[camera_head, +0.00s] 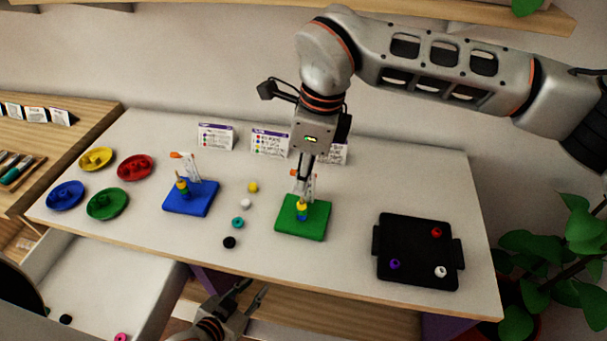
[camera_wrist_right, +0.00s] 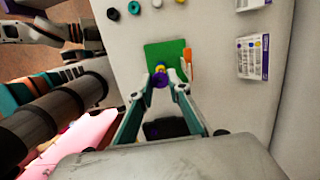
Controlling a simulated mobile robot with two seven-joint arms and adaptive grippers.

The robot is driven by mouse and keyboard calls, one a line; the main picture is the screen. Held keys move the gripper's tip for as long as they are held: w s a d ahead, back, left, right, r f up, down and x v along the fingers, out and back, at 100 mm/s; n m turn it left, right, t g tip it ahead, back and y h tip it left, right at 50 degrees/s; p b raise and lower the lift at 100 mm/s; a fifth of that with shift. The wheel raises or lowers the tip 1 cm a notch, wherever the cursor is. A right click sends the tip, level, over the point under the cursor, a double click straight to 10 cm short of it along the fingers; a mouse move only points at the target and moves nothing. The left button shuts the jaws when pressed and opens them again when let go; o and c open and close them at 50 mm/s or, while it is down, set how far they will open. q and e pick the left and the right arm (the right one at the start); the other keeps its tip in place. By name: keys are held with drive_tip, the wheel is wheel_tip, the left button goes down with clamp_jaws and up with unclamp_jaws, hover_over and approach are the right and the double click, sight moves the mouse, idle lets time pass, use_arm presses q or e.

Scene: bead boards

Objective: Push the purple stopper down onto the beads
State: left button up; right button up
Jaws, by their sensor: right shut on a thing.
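The green board (camera_head: 288,229) lies on the white table with a short stack of yellow and blue beads (camera_head: 301,212) on it. My right gripper (camera_head: 304,184) reaches down over this stack. In the right wrist view its fingers are shut on the purple stopper (camera_wrist_right: 160,80), in line with the stack on the green board (camera_wrist_right: 159,54). The head view does not show the stopper clearly, and I cannot tell whether it touches the beads. My left gripper (camera_head: 243,300) is open and empty in front of the table edge.
A blue board (camera_head: 203,203) with beads stands to the left, with several loose beads between the boards. A black tray (camera_head: 407,241) holds a red, a purple and a white piece on the right. Coloured dishes (camera_head: 81,200) are at the left, cards (camera_head: 215,136) behind.

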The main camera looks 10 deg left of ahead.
idle(0.3)
drive_tip(key=shift+f+b, duration=0.8)
drive_tip(key=shift+f, duration=0.05)
idle(1.0)
drive_tip(key=shift+f, duration=0.3)
drive_tip(key=shift+f+b, duration=0.1)
drive_tip(key=shift+b, duration=0.2)
drive_tip(key=shift+f, duration=0.35)
drive_tip(key=shift+f+b, duration=0.6)
drive_tip(key=shift+f, duration=0.1)
drive_tip(key=o, duration=0.8)
